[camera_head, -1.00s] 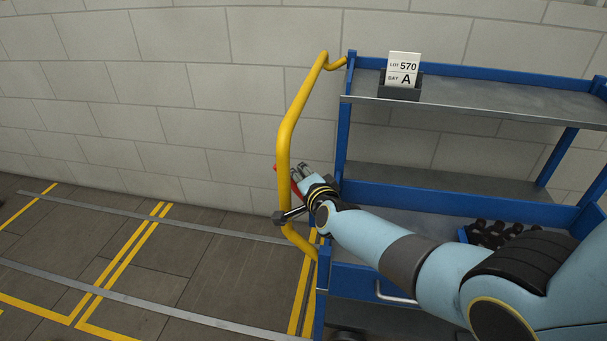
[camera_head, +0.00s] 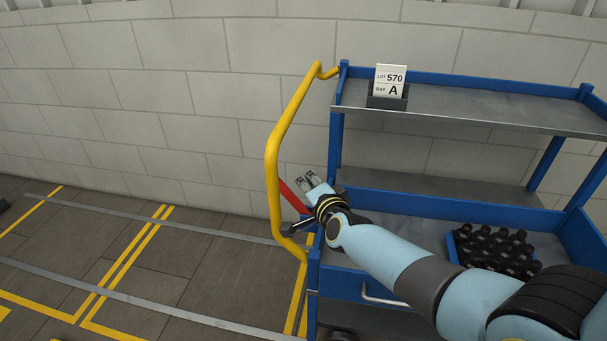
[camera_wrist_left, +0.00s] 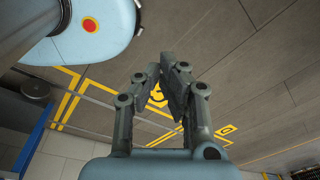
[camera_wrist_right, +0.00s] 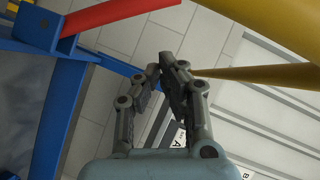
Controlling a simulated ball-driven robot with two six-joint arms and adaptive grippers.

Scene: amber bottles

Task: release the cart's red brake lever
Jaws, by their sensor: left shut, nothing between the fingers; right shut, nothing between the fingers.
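The red brake lever (camera_head: 292,197) slants at the cart's left end, just right of the yellow push handle (camera_head: 273,160). Its lower end is hidden behind my right wrist. My right gripper (camera_head: 306,179) is shut and empty, up and right of the lever, apart from it. In the right wrist view the lever (camera_wrist_right: 118,14) crosses the upper left, clear of the shut fingers (camera_wrist_right: 164,72). My left gripper (camera_wrist_left: 164,70) is shut and empty over the floor, seen only in its wrist view.
The blue cart (camera_head: 400,195) has a crate of dark bottles (camera_head: 493,250) on its middle shelf. A lot sign (camera_head: 389,82) stands on the top shelf. A block wall (camera_head: 150,110) is behind. The floor (camera_head: 215,270) at left is open, with yellow markings.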

